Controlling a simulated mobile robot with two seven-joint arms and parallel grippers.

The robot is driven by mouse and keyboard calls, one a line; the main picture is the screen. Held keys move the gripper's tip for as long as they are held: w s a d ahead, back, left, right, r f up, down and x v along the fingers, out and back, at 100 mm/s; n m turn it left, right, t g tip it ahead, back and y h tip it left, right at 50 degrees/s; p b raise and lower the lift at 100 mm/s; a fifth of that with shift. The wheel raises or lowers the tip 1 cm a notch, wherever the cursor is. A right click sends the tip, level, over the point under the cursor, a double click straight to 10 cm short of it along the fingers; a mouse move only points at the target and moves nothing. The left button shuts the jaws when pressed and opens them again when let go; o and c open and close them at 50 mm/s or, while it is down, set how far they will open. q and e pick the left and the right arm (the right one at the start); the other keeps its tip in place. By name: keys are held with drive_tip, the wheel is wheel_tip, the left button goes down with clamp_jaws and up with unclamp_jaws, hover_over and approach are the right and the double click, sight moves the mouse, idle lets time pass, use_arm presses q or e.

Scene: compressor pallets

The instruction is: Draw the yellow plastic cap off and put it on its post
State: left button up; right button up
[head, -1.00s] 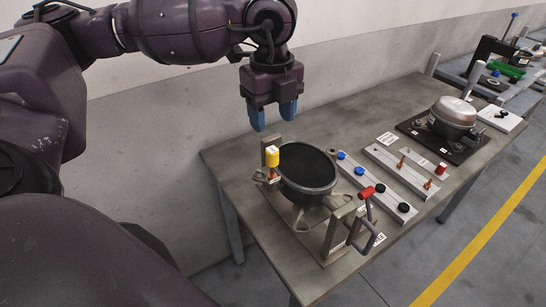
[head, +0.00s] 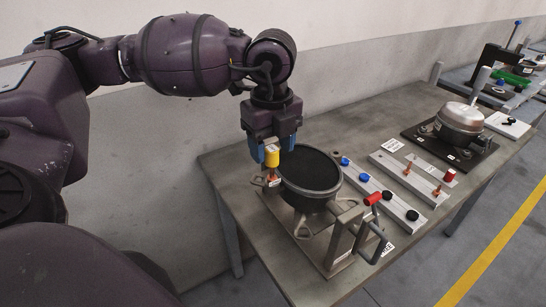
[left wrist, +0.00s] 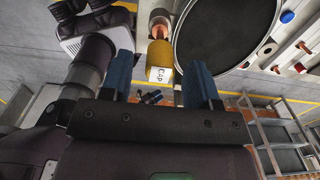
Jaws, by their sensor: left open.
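The yellow cap (head: 272,157) sits upright on a copper stub beside the dark round compressor shell (head: 310,178). In the left wrist view the cap (left wrist: 160,55) shows a white label reading CAP, with copper beyond it. My left gripper (head: 272,150) is open, its blue fingers pointing down, close to the cap. In the left wrist view the cap appears in the gap between the fingertips (left wrist: 159,62), with space on both sides and no visible contact. I cannot tell which post belongs to the cap. My right gripper is not in view.
A clamp with a red handle (head: 372,198) stands in front of the shell. To its right lie a rail with blue and black caps (head: 378,188) and a rail with copper posts (head: 412,180). A silver-domed compressor (head: 460,116) stands farther back.

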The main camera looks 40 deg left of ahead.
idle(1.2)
use_arm(q)
drive_tip(key=shift+c, duration=0.3)
clamp_jaws()
drive_tip(key=shift+r, duration=0.25)
